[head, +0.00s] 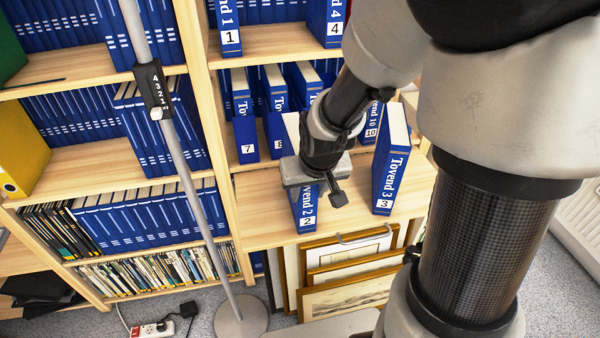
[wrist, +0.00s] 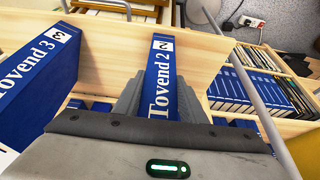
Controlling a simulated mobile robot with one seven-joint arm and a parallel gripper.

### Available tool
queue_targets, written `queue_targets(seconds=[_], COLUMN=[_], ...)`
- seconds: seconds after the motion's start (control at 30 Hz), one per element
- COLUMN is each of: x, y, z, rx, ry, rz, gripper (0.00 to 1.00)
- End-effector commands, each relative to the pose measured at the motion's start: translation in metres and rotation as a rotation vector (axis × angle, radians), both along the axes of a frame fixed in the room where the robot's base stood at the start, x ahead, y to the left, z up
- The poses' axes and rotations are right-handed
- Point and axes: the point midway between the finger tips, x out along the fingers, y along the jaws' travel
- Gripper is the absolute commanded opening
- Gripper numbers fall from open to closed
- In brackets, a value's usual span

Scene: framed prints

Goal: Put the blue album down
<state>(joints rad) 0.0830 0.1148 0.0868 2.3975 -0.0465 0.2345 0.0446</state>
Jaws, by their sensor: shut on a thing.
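The blue album marked "Tovend 2" (head: 306,211) stands upright at the wooden shelf in the head view, near its front edge. It also shows in the wrist view (wrist: 161,80), with its spine between the two fingers. My gripper (head: 305,183) is shut on this album from above. In the wrist view my gripper (wrist: 160,98) has one finger on each side of it. Whether the album's base touches the shelf I cannot tell for sure. The wooden shelf (head: 345,213) is bare on both sides of the album.
Blue album "Tovend 3" (head: 391,170) stands to the right on the same shelf. Several blue albums, one marked 7 (head: 246,135), stand behind. Framed prints (head: 347,290) lean below. A grey pole (head: 182,160) rises at the left.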

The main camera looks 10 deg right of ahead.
Motion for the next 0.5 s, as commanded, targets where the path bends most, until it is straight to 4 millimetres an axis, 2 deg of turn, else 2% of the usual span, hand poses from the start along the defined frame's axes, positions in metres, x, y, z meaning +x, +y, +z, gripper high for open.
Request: queue_targets(seconds=[0.03, 0.13, 0.37, 0.5], x=[0.0000, -0.0001, -0.0001, -0.0001], y=[0.0000, 0.0000, 0.0000, -0.0001], z=[-0.0013, -0.0008, -0.0008, 0.0059], rx=[0.000, 0.000, 0.000, 0.000], ry=[0.000, 0.000, 0.000, 0.000], rz=[0.000, 0.000, 0.000, 0.000], gripper=[0.41, 0.56, 0.56, 0.56])
